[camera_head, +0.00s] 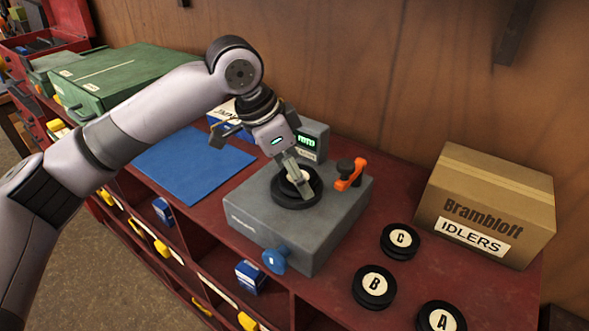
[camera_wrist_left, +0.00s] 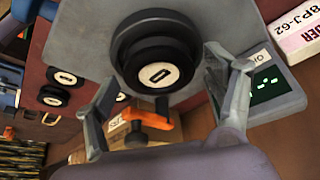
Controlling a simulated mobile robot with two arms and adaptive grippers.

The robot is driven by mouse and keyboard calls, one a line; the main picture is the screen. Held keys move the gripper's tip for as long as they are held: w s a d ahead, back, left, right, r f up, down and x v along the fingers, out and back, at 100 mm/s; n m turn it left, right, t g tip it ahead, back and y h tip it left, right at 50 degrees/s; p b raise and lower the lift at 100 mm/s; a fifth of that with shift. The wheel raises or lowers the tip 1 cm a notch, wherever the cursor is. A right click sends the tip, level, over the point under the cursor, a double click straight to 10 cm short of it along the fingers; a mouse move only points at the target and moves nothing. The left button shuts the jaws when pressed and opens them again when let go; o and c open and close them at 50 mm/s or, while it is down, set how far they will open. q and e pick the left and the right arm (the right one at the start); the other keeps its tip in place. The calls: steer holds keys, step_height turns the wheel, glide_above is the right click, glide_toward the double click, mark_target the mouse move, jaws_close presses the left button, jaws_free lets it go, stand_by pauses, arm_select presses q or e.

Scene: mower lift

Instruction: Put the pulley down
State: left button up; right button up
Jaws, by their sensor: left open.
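A black pulley with a pale centre label (camera_head: 296,196) sits on top of the grey measuring device (camera_head: 254,212) on the red bench. Its label also shows in the left wrist view (camera_wrist_left: 159,75), the mark too small to read surely. My left gripper (camera_head: 299,180) is just above and around the pulley. In the left wrist view its open fingers (camera_wrist_left: 162,68) stand on either side of the pulley, with gaps visible. Nothing is held. In the head view the fingers partly cover the pulley. My right gripper is in neither view.
Pulleys C (camera_head: 400,241), B (camera_head: 374,286) and A (camera_head: 441,318) lie on the bench to the right, before an IDLERS carton (camera_head: 484,205). An orange-handled clamp (camera_head: 349,176) and a small display (camera_head: 310,141) stand close by. A clear blue mat (camera_head: 193,160) lies left.

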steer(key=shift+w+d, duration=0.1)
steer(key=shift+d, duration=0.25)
arm_select(q)
steer(key=shift+r, duration=0.15)
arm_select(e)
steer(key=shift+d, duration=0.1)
arm_select(q)
steer(key=shift+a+r, duration=0.15)
steer(key=shift+r, duration=0.2)
steer(key=b+v, duration=0.3)
steer(key=v, duration=0.8)
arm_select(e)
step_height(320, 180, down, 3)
arm_select(q)
steer(key=shift+s+a, duration=0.1)
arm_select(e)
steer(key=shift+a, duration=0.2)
